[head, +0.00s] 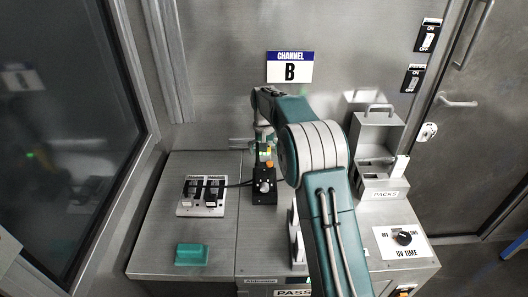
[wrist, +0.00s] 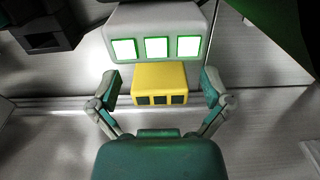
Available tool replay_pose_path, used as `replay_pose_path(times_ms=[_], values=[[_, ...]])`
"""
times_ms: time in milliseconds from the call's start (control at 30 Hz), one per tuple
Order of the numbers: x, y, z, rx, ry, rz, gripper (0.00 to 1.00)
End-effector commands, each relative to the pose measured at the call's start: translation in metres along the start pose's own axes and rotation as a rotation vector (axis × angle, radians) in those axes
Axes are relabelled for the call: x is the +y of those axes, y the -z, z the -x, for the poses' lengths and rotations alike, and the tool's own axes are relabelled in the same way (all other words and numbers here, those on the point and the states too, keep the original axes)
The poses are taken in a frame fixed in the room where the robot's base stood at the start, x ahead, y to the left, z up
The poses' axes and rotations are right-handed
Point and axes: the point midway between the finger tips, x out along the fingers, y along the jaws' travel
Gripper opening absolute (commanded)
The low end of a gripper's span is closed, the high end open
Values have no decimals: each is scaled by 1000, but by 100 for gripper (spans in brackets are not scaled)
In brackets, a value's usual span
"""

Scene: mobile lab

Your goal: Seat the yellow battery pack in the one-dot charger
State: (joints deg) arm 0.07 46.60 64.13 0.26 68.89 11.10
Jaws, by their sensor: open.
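In the wrist view, the yellow battery pack (wrist: 160,76) has three dark squares on its near face. It sits against a grey housing (wrist: 155,20) with three lit whitish-green windows. I cannot tell how deep the pack sits in it, and no dot mark shows. My gripper (wrist: 161,88) is open, with one finger on each side of the pack and a visible gap on both sides. In the head view, my arm hides most of this spot at the back of the bench.
A black control box (head: 264,186) with a knob and a grey twin-switch panel (head: 202,196) stand on the bench. A teal block (head: 192,254) lies at front left. A rack labelled PACKS (head: 379,128) and a UV TIME dial (head: 403,239) are at right. Metal walls close the back.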

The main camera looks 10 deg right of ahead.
Motion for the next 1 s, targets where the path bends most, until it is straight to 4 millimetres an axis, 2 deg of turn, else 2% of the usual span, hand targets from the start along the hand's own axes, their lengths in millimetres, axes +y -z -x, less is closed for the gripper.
replay_pose_path(times_ms=[167, 500, 633, 800, 1000], values=[[0, 1, 16, 5, 1, 0, 99], [-1, 2, 85, 4, 0, 0, 99], [-1, 2, 105, 2, 0, 0, 99], [-1, 1, 117, 0, -1, 0, 99], [-1, 1, 119, -1, -1, 0, 99]])
